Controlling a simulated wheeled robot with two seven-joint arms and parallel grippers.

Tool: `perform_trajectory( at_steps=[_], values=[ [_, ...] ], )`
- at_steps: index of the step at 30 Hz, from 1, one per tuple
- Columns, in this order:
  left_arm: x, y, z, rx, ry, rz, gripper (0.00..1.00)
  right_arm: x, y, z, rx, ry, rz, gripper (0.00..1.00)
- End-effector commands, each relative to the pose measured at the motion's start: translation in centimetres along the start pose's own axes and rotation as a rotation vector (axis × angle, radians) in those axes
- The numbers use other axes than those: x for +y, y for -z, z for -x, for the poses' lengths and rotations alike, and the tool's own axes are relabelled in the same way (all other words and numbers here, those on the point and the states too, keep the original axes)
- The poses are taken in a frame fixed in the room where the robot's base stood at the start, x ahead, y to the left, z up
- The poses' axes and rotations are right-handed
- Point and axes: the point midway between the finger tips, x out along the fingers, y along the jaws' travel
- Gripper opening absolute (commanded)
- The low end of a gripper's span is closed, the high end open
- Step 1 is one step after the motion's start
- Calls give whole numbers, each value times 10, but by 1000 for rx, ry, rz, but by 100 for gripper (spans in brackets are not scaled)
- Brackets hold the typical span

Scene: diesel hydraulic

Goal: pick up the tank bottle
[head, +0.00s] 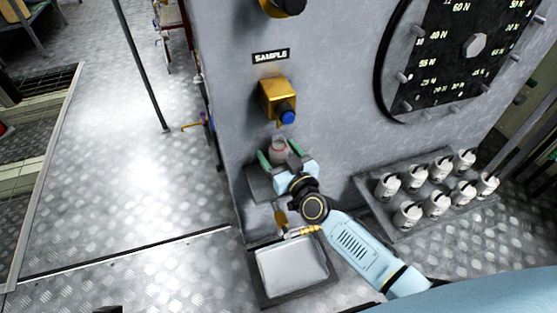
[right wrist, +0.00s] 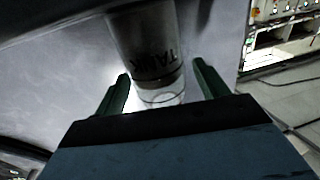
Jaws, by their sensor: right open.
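The tank bottle (head: 278,152), pale with a reddish ring, stands on a small shelf under the brass sample tap in the head view. In the right wrist view the bottle (right wrist: 152,50) is dark and shows the word TANK. My right gripper (head: 279,149) is open, with one green finger on each side of the bottle. In the right wrist view a gap shows between the bottle and each finger of the gripper (right wrist: 161,72). The bottle's top end is cut off there. My left gripper is not in view.
The brass tap (head: 277,98) with a blue end juts from the grey wall just above the bottle. A rack (head: 401,238) with several white bottles is at the right. A shallow tray (head: 292,269) lies below the shelf. Metal floor is open at the left.

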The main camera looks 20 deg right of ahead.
Motion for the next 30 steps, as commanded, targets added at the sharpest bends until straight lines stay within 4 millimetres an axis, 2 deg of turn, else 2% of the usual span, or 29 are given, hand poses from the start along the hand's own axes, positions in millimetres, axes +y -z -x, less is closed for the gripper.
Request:
perform_trajectory(
  at_steps=[7, 18, 20, 30],
  values=[
    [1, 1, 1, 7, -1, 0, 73, 0, 0, -2, -1, 0, -1, 73],
    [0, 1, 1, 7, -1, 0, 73, 0, 0, -1, -1, 0, 0, 24],
    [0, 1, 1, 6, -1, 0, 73, 0, 0, -1, 0, 0, 0, 20],
    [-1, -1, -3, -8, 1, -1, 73, 0, 4, -1, 0, 0, 0, 20]
  ],
)
